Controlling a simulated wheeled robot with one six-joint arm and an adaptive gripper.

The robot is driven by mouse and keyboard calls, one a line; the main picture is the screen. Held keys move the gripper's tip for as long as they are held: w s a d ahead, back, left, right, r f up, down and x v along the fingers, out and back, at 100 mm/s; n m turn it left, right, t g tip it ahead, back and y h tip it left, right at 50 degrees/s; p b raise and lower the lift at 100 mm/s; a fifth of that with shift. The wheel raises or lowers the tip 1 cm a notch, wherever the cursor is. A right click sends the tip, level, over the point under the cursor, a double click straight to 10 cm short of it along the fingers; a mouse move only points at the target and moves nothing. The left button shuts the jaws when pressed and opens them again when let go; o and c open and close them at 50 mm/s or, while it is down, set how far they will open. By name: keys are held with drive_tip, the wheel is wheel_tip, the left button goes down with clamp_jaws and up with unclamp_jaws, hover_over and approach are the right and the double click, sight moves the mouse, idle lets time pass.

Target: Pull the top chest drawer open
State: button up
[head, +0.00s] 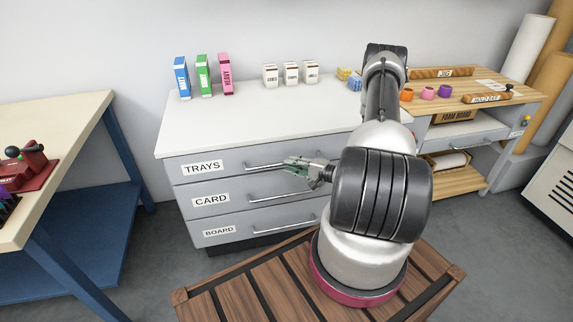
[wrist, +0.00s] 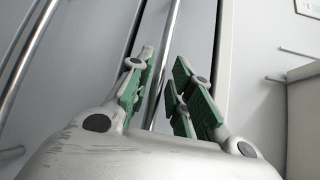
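The grey chest (head: 182,214) has three drawers. The top drawer (head: 240,157), labelled TRAYS, looks flush with the drawers below. Its metal bar handle (head: 262,166) runs across its front, its right part hidden by my gripper and arm. My gripper (head: 290,165) is at this handle. In the wrist view, my gripper (wrist: 162,88) is open, its green-padded fingers on either side of the handle bar (wrist: 168,55). The bar passes between them with a visible gap on the right. I cannot tell whether the left finger touches it.
The CARD drawer (head: 237,200) and BOARD drawer (head: 240,229) below have similar bar handles. Coloured boxes (head: 203,76) and white containers (head: 291,73) stand on the chest top. A blue-legged table (head: 85,125) is at left, a wooden workbench (head: 470,90) at right.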

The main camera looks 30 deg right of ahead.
drive_tip(key=shift+x, duration=1.4)
clamp_jaws()
